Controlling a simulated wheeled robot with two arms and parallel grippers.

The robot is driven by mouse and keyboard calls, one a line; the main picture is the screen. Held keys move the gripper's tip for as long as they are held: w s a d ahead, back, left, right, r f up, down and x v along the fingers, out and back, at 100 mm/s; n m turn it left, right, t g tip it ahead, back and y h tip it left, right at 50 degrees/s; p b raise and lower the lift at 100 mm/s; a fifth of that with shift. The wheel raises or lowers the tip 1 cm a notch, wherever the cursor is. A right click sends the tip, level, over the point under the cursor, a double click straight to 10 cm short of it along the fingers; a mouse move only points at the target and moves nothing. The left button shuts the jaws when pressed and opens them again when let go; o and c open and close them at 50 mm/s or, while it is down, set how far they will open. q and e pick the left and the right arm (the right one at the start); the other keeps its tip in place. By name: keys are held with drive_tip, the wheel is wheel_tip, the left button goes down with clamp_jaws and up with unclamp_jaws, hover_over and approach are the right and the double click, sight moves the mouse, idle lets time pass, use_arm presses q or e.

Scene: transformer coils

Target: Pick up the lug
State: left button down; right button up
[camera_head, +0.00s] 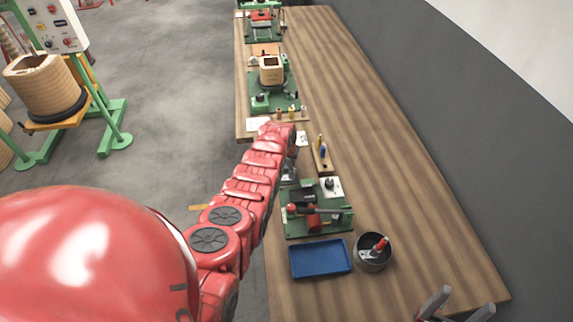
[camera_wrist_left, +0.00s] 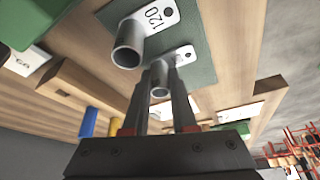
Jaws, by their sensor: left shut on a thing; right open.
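A silver lug (camera_wrist_left: 160,91) with a round barrel is between the fingertips of my left gripper (camera_wrist_left: 160,80) in the left wrist view. The gripper is shut on this lug, over a green mat (camera_wrist_left: 200,72). Whether the lug still touches the mat I cannot tell. A larger silver lug (camera_wrist_left: 127,46), with a flat end marked 120, lies beside it on the mat, apart from the fingers. In the head view my left arm hides most of this spot. My right gripper (camera_head: 457,306) is open and empty at the bottom right.
A wooden holder (camera_head: 322,162) with blue and yellow handled tools stands close to the left gripper. A green-based press (camera_head: 318,222), a blue tray (camera_head: 320,259) and a dark pot (camera_head: 373,252) with a red-handled tool are nearer. The bench's right side (camera_head: 410,190) is clear.

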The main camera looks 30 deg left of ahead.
sight(289, 166)
use_arm(q)
drive_tip(key=shift+r, duration=0.1)
idle(0.4)
drive_tip(key=shift+r, duration=1.15)
wheel_tip(289, 166, up, 8)
drive_tip(key=b, duration=0.3)
drive_tip(key=shift+f, duration=0.25)
